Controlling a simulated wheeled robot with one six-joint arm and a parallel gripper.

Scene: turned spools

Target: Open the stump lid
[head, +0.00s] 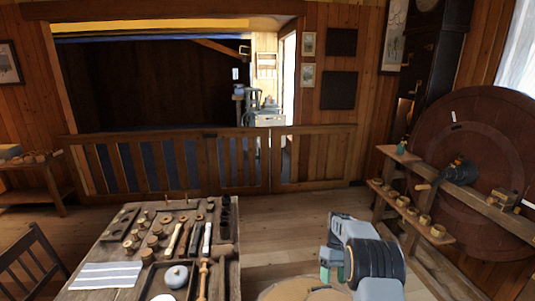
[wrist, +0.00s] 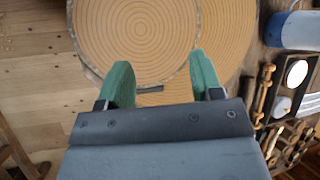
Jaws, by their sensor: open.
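The stump shows in the wrist view as a round tan top with growth rings (wrist: 222,40). A thin curved line marks off the stump lid (wrist: 140,35), a disc that looks level with the wood around it. A small dark bar (wrist: 148,89) lies at the lid's near edge. My gripper (wrist: 163,75) is open, with its green fingers apart over the near part of the stump and the dark bar between them in the picture. Nothing is held. I cannot tell the height gap. In the head view, my gripper (head: 331,273) is beside the partly hidden stump (head: 290,291).
A workbench (head: 228,270) with turned spools, tools and a white round piece (head: 176,276) stands left of the stump. A slatted wooden rail (head: 230,160) crosses the back. A shelf with small pots (head: 410,210) and a large brown wheel (head: 485,130) stand at right. Floor shows beyond the stump.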

